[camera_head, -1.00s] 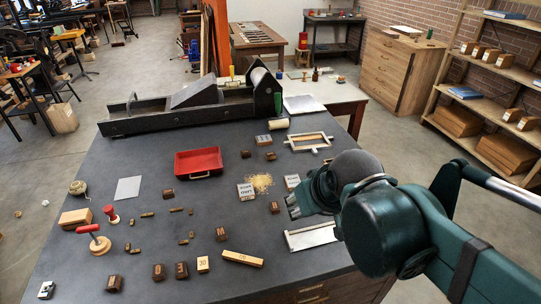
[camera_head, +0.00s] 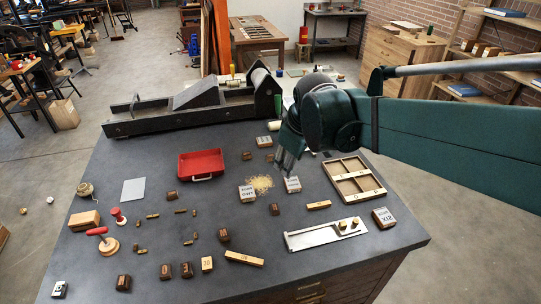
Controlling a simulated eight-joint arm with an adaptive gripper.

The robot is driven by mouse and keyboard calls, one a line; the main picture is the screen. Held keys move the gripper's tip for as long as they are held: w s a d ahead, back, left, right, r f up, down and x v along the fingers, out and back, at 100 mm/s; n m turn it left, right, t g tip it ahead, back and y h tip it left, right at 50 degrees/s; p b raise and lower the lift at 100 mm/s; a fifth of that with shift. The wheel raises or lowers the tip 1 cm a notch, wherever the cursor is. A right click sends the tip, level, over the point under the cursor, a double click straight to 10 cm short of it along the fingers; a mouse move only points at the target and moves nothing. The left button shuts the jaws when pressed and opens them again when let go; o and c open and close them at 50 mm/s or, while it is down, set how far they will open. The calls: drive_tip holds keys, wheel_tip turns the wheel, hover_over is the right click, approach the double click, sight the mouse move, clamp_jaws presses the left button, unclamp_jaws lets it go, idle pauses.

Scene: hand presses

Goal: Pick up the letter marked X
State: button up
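Several small dark wooden letter blocks lie apart on the grey table (camera_head: 140,235). In the front row are blocks (camera_head: 124,282), (camera_head: 166,271) and (camera_head: 187,270); others are a block (camera_head: 223,235) just behind, a block (camera_head: 274,209) mid-table and a block (camera_head: 172,197) below the red tray. Their pale marks are too small for me to tell which one is X. My gripper (camera_head: 287,163) points down over the right-middle of the table, behind the labelled packets. It holds nothing that I can see; its finger gap is unclear.
A red tray (camera_head: 201,178) sits mid-table, with labelled packets (camera_head: 247,193) right of it. A divided wooden case (camera_head: 334,177), a metal composing stick (camera_head: 300,241) and a labelled block (camera_head: 383,217) lie at right. A long black press (camera_head: 160,125) spans the back.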

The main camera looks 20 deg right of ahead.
drive_tip(key=w+n+g+p, duration=0.1)
drive_tip(key=w+n+p, duration=0.2)
drive_tip(key=w, duration=0.5)
drive_tip(key=n+g+p, duration=0.3)
drive_tip(key=n+p, duration=0.6)
approach(274, 155)
drive_tip(key=shift+s, duration=0.2)
drive_tip(key=shift+w+f+g, duration=0.3)
drive_tip(key=shift+f, duration=0.3)
drive_tip(key=shift+f, duration=1.3)
drive_tip(key=shift+w+f, duration=0.15)
drive_tip(key=shift+f, duration=1.15)
drive_tip(key=shift+w+f, duration=0.1)
drive_tip(key=shift+f, duration=1.2)
